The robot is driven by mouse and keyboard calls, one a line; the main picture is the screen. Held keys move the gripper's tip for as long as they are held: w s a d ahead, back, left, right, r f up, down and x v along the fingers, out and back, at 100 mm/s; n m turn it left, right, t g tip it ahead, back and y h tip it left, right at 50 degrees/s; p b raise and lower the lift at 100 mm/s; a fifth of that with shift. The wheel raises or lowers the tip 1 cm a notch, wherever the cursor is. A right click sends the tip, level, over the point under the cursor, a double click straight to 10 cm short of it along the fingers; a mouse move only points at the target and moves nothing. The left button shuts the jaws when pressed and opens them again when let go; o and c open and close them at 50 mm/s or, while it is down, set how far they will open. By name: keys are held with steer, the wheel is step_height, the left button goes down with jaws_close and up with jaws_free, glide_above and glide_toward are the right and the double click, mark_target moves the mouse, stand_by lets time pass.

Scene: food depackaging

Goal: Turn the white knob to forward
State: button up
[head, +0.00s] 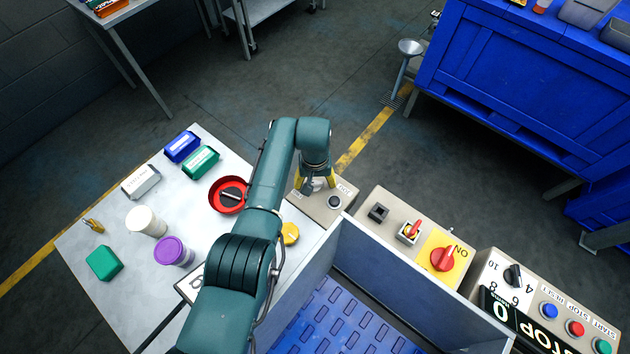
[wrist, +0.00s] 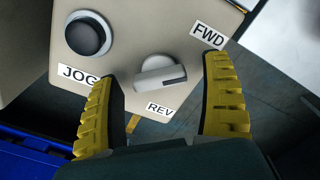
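The white knob (wrist: 158,76) sits on a beige control box (wrist: 130,22) in the wrist view. Its bar lies nearly level in the picture, with a dark mark at its right end, between the FWD label (wrist: 208,36) at upper right and the REV label (wrist: 160,108) below. My gripper (wrist: 165,75) is open, with its yellow ribbed fingers on either side of the knob and gaps showing between them and it. In the head view my gripper (head: 317,181) is over the same box (head: 318,212), and my arm hides part of it.
A black button (wrist: 88,36) with a JOG label is left of the knob. Switch boxes (head: 385,203) and a blue-floored bin (head: 345,222) lie to the right in the head view. A grey table (head: 95,235) with several small items is left.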

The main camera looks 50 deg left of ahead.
mark_target(315, 182)
steer(key=shift+r, duration=0.1)
step_height(315, 182, up, 12)
stand_by(0.4)
stand_by(0.4)
